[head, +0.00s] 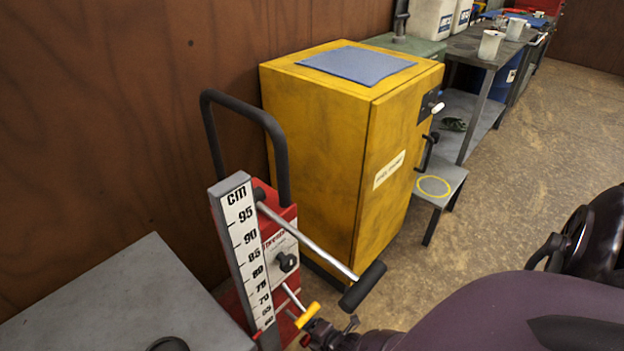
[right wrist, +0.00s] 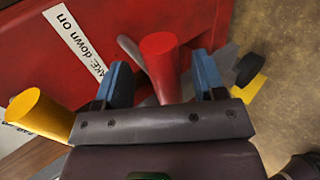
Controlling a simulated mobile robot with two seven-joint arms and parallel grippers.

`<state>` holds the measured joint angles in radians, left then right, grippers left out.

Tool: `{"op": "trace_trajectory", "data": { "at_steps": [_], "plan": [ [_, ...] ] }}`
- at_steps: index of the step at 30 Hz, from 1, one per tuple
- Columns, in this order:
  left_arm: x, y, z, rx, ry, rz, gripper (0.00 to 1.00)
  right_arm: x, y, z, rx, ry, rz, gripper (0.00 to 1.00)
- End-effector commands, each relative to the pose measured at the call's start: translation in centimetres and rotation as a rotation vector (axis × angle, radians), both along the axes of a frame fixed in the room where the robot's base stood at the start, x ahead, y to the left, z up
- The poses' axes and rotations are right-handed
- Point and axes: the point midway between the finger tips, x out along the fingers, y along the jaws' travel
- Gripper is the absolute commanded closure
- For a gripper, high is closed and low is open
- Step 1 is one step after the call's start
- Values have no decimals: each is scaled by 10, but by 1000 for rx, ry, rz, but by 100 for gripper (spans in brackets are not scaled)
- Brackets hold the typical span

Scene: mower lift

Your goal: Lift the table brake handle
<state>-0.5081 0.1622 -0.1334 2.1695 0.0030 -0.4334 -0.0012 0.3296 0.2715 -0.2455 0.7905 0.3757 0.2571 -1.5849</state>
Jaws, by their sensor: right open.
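The red lift (head: 277,240) stands beside the cabinet with a cm scale (head: 246,245) on its front. A red handle (right wrist: 160,52) shows in the right wrist view, beside a white label (right wrist: 76,45) that reads in part "down on". My right gripper (head: 318,332) is low at the lift, and its two blue fingers (right wrist: 165,78) are open on either side of the red handle. I cannot tell whether they touch it. A yellow handle (head: 307,315) is just beside the gripper; a yellow grip (right wrist: 38,112) also shows at the left in the wrist view. My left gripper is not in view.
A silver bar with a black grip (head: 362,287) juts out above the right gripper. A yellow cabinet (head: 335,150) stands behind the lift, against the brown wall. A grey table top (head: 120,300) is at the left. Open floor (head: 500,190) lies to the right.

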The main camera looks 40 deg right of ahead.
Motion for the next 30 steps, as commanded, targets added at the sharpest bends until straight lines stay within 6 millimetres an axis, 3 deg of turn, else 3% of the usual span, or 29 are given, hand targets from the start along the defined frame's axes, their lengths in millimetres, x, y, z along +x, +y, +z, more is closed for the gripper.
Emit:
{"op": "trace_trajectory", "data": {
  "at_steps": [8,15,24,30],
  "plan": [
    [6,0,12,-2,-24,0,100,-7,-1,11,1,-6,-1,36],
    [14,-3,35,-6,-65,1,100,-36,-4,35,0,-11,-1,36],
    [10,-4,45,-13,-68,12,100,-74,-6,57,0,-6,-1,36],
    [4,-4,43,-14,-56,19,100,-86,-7,62,0,-2,0,36]
  ]
}}
